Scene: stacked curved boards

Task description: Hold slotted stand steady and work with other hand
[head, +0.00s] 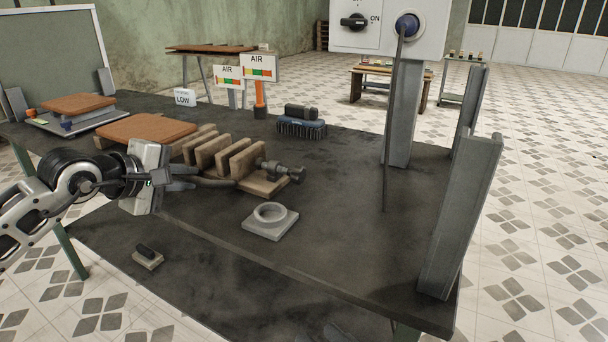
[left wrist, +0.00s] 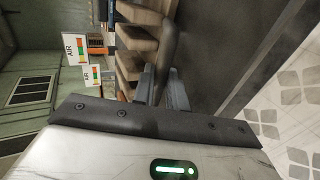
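A wooden slotted stand (head: 233,158) with several upright slats sits near the table's front edge, left of centre. It also shows in the left wrist view (left wrist: 130,40). A dark bar-like handle (head: 218,183) runs along its near side and shows in the left wrist view (left wrist: 170,38). My left gripper (head: 188,178) is at the handle's left end. In the left wrist view its fingers (left wrist: 161,85) have a narrow gap, with the handle's end at or between the tips. Whether they press on it is unclear. My right gripper is out of view.
A dark clamp-like fitting (head: 283,170) is at the stand's right end. A grey block with a ring (head: 270,221) lies in front. A brown curved board (head: 147,128) lies left, a brush (head: 302,127) behind. Grey uprights (head: 462,215) stand right. The table's middle right is clear.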

